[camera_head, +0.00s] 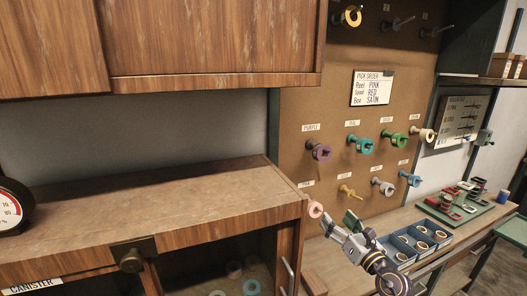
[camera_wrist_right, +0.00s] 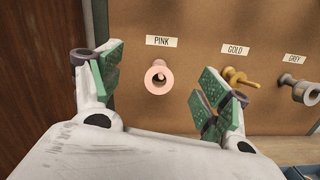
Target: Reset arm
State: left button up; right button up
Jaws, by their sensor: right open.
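My right gripper (camera_head: 338,221) is open in front of the brown pegboard (camera_head: 345,125), low and right of centre in the head view. In the right wrist view its green-padded fingers (camera_wrist_right: 162,85) stand apart. The pink reel (camera_wrist_right: 159,77) sits on its peg under the PINK label, seen between the fingers but beyond them, with nothing gripped. It also shows in the head view (camera_head: 314,208) just left of the fingertips. My left gripper is not in view.
The pick order card (camera_head: 371,88) reads reel pink, spool red, box satin. A wooden cabinet (camera_head: 160,215) stands left. A blue divided tray (camera_head: 414,244) sits on the bench at right.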

jog(key=s+d+r+m+t+h, duration=0.5)
jog(key=m+h, duration=0.3)
jog(key=m, duration=0.8)
jog(key=s+d+f+m+g+h, duration=0.3)
jog(key=d+m+g+h, duration=0.15)
jog(key=m, duration=0.35)
jog(key=s+d+f+m+g, duration=0.1)
jog(key=s+f+m+g, duration=0.25)
jog(key=f, duration=0.35)
jog(key=s+f+m+g, duration=0.2)
jog(key=f+m+g, duration=0.1)
jog(key=f+m, duration=0.25)
jog(key=s+a+f+m+g+y, duration=0.1)
jog(key=s+a+f+g+y, duration=0.25)
jog(key=s+a+f, duration=0.35)
jog(key=s+a+f+m+g+y, duration=0.25)
jog(key=s+a+f+g, duration=0.3)
jog(key=s, duration=0.45)
notch_tip(320, 180, down, 34)
jog(key=s+n, duration=0.1)
jog(key=s, duration=0.1)
jog(key=s+d+f+g, duration=0.1)
jog(key=s+d+f, duration=0.2)
jog(key=s+f, duration=0.6)
jog(key=s+d+f+g, duration=0.1)
jog(key=s+d+f, duration=0.2)
jog(key=s+f, duration=0.7)
jog(key=s, duration=0.3)
jog(key=shift+f, duration=0.15)
